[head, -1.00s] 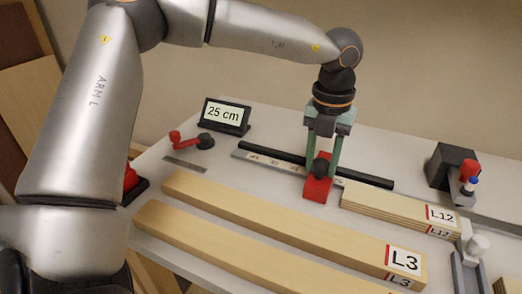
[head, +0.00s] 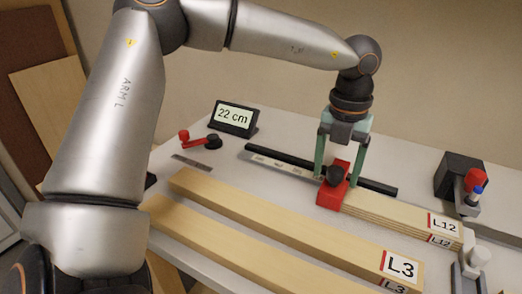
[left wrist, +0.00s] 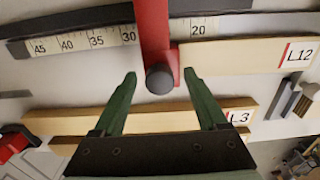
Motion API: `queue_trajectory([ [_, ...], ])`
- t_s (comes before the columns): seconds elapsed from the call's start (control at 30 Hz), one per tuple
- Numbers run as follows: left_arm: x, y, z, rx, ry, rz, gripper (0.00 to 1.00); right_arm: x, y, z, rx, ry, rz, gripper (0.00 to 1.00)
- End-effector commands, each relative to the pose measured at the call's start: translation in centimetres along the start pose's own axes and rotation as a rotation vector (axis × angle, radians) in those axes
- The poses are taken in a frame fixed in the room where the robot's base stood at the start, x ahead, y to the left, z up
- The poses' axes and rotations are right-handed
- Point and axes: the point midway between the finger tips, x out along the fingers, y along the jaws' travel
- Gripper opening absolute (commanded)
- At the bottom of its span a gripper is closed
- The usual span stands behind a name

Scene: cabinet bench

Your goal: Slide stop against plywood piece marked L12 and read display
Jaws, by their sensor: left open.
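The red stop (head: 331,196) with its black knob (head: 335,175) sits on the scale rail (head: 280,165). Its right side appears to touch the left end of the plywood piece marked L12 (head: 400,216), with no clear gap. In the left wrist view the stop's red foot (left wrist: 175,62) meets the end of L12 (left wrist: 245,54). My left gripper (head: 337,179) is open over the stop, one green finger on each side of the knob and apart from it in the left wrist view. The display (head: 234,117) reads 22 cm. My right gripper is not in view.
Two long boards, one marked L3 (head: 300,232), lie in front of the rail. A red-handled crank (head: 200,139) and a small steel ruler (head: 192,162) lie at left. A black block with a red-topped part (head: 462,178) and a grey clamp (head: 468,265) stand at right.

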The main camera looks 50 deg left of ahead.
Motion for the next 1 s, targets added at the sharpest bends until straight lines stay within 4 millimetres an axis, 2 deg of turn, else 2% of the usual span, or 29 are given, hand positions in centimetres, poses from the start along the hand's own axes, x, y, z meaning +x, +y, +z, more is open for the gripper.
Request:
queue_trajectory([
  [0.3, 0.0, 0.0, 0.0, 0.000, 0.000, 0.001, 0.75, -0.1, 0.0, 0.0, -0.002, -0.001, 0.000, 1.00],
  [0.5, -2.3, 0.0, 0.0, 0.001, -0.003, 0.002, 0.75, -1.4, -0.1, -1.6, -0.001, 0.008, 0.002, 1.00],
  [0.8, -5.4, 0.0, 0.0, 0.000, -0.002, 0.001, 0.75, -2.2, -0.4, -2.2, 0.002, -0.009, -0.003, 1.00],
  [1.0, -7.4, 0.0, 0.0, 0.000, -0.001, 0.001, 0.75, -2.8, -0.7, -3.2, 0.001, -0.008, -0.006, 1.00],
])
